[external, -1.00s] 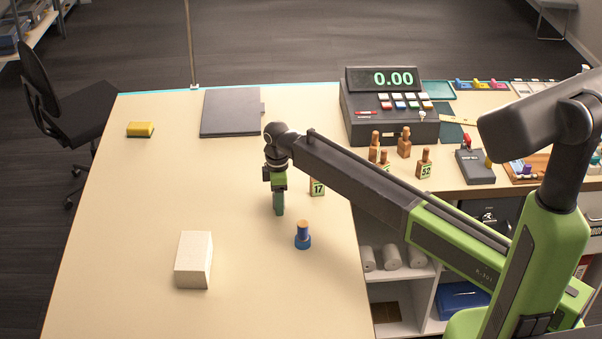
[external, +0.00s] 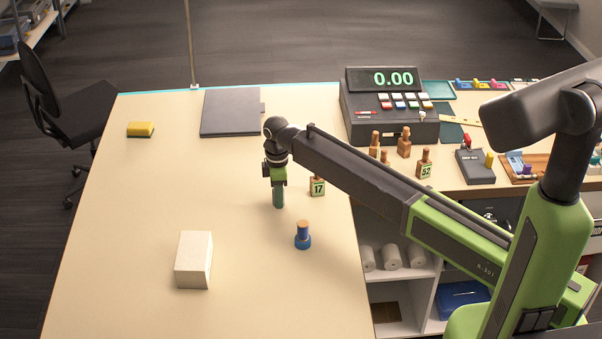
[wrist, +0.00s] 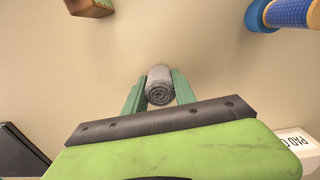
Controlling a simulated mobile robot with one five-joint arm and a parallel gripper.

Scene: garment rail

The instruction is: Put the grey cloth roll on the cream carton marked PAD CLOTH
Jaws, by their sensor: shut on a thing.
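My gripper (external: 278,198) hangs pointing down above the table, left of the wooden stamp marked 17. In the wrist view its two green fingers (wrist: 159,92) are shut on the grey cloth roll (wrist: 159,84), whose spiral end faces the camera. In the external view the roll is hidden or too small to make out. The cream carton (external: 193,260) stands on the table, left of and nearer the camera than my gripper. In the wrist view a corner of it with part of its lettering (wrist: 295,142) shows at the lower right edge.
The stamp marked 17 (external: 317,187) is just right of my gripper. A yellow sponge (external: 140,129) and dark folder (external: 231,112) lie further back. The table around the carton is clear.

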